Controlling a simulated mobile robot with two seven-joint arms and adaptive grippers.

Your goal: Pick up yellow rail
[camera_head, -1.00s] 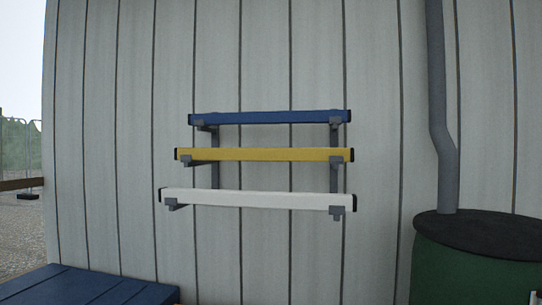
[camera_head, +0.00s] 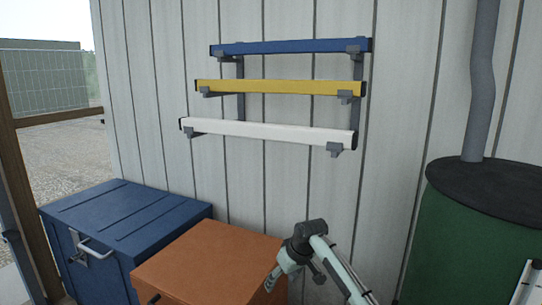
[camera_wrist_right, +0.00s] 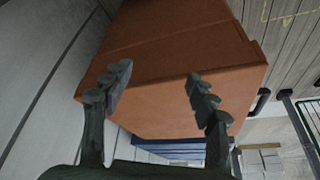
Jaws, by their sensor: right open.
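The yellow rail (camera_head: 280,88) lies level on two grey brackets on the wall, in the head view. It is the middle one of three rails, below the blue rail (camera_head: 290,47) and above the white rail (camera_head: 265,132). My right gripper (camera_head: 294,277) is at the bottom of the head view, well below the rails and in front of the orange chest. In the right wrist view its two fingers (camera_wrist_right: 157,80) are apart with nothing between them, and the orange chest shows beyond. My left gripper is not in view.
The orange chest (camera_head: 205,262) and a blue chest (camera_head: 125,225) stand below the rails along the wall (camera_head: 410,70). A green barrel (camera_head: 465,255) with a dark lid and a grey downpipe (camera_head: 483,90) are at the right. The space in front of the rails is clear.

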